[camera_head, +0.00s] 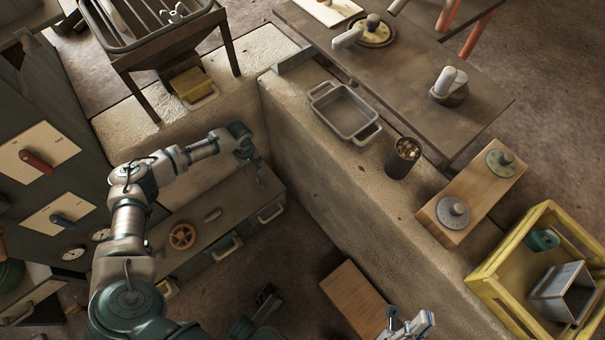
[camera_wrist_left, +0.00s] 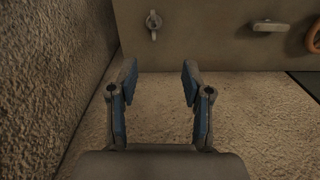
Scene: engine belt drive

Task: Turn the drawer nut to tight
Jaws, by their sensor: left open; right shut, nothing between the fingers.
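A small grey wing-shaped nut (camera_wrist_left: 153,24) sits on the face of the drawer unit in the left wrist view, its wing roughly upright. The drawer unit (camera_head: 195,255) stands low in the corner beside the stone wall in the head view. My left gripper (camera_head: 258,174) hangs over the unit's far right end. In its wrist view the left gripper (camera_wrist_left: 160,85) is open and empty. The nut lies beyond its fingertips, slightly left of centre and apart from them. In the head view I cannot make out the nut by the gripper. My right gripper (camera_head: 412,324) is shut at the bottom edge, far from the unit.
An orange handwheel (camera_head: 182,236) and a grey handle (camera_head: 212,215) are on the unit, left of my left gripper. A rough stone wall (camera_head: 320,160) rises close on the gripper's right in the head view. A wooden block (camera_head: 355,298) lies on the floor beyond.

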